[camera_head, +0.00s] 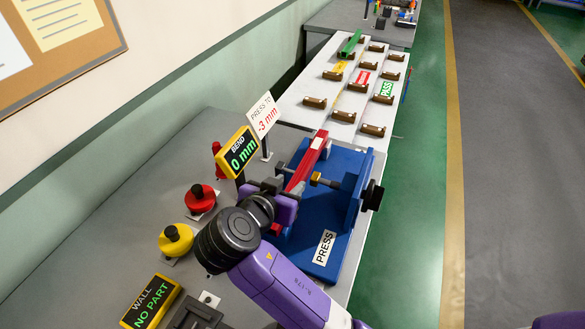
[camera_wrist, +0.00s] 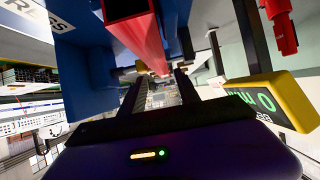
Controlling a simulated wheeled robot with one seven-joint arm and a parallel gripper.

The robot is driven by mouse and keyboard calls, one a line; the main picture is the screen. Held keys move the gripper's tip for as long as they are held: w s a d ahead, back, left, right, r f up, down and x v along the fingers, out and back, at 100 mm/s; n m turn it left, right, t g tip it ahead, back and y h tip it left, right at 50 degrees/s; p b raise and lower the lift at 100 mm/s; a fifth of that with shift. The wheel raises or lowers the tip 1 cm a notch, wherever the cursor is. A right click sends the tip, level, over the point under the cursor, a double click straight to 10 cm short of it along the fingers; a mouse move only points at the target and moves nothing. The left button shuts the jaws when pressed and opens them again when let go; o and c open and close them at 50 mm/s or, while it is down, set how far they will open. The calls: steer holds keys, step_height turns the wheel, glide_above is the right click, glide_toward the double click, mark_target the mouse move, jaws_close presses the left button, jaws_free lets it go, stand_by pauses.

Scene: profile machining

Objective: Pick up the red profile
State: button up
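The red profile (camera_head: 308,162) is a long bar lying across the blue press (camera_head: 338,215). In the wrist view the red profile (camera_wrist: 145,42) runs from the top edge down toward the space between my fingertips. My gripper (camera_head: 286,190) is at the profile's near part, partly hidden behind my own wrist in the head view. In the wrist view the two dark fingers of my gripper (camera_wrist: 160,78) stand apart, with a visible gap between them. I cannot tell whether either finger touches the profile.
A yellow display reading "BEND 0 mm" (camera_head: 240,152) stands close left of my gripper, near a "PRESS TO -3 mm" sign (camera_head: 264,115). Red (camera_head: 200,194) and yellow (camera_head: 176,238) buttons sit on the grey table. A white rack table (camera_head: 322,92) lies beyond; the green floor at right is clear.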

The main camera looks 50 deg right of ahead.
mark_target(297, 180)
steer(key=b+x, duration=0.1)
steer(key=x, duration=0.1)
steer(key=shift+w+d+f, duration=0.1)
steer(key=shift+d+f, duration=0.15)
steer(key=b+x, duration=0.1)
steer(key=x, duration=0.1)
steer(key=b+x, duration=0.1)
steer(key=x, duration=0.1)
steer(key=shift+a+f, duration=0.15)
steer(key=shift+f, duration=0.2)
steer(key=shift+w+d+f, duration=0.1)
steer(key=shift+d, duration=0.25)
steer(key=shift+c, duration=0.5)
jaws_close()
